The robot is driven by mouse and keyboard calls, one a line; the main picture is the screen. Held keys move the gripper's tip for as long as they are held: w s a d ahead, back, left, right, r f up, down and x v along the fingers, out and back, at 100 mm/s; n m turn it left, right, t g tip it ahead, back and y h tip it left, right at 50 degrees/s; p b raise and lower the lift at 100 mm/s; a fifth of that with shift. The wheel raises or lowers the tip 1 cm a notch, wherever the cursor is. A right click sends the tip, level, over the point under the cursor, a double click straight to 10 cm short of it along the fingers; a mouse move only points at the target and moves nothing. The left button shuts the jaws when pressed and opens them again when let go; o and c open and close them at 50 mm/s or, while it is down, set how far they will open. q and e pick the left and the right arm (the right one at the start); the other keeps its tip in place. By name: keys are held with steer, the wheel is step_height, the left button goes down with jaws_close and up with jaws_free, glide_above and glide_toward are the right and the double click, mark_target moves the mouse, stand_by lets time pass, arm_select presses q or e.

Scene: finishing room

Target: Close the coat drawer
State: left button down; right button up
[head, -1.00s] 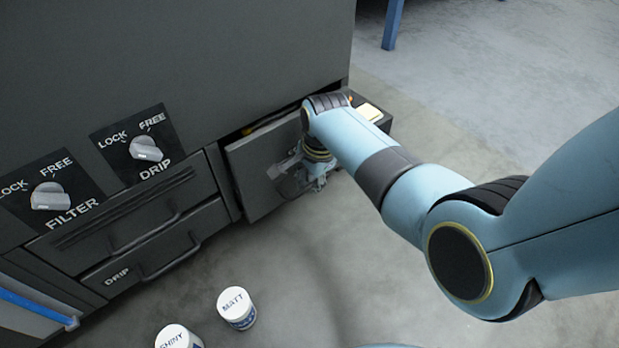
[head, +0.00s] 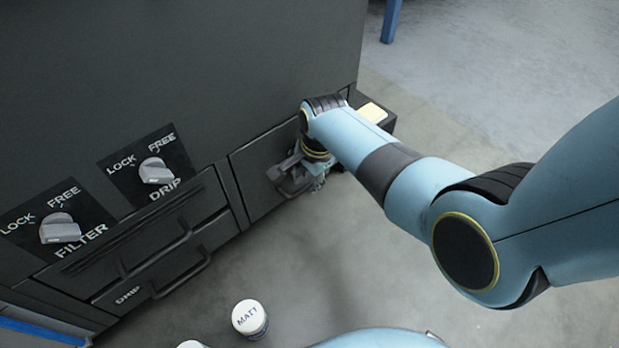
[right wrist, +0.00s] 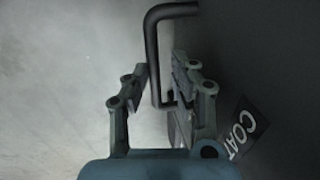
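The coat drawer (head: 262,168) is a dark grey front in the lower right of the cabinet in the head view. Its front looks flush or nearly flush with the cabinet face. Its COAT label (right wrist: 240,128) and its black bar handle (right wrist: 153,55) show in the right wrist view. My right gripper (head: 300,180) is at the handle, partly hidden by its own wrist in the head view. In the right wrist view its fingers (right wrist: 160,75) stand apart on either side of the bar, with a gap left between them. My left gripper is not in view.
A MATT tin (head: 249,318) stands in front.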

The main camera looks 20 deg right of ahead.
steer(key=shift+o, duration=0.9)
steer(key=shift+r, duration=0.1)
step_height(320, 180, up, 12)
steer(key=s, duration=0.2)
steer(key=shift+d+f, duration=0.2)
steer(key=shift+d, duration=0.15)
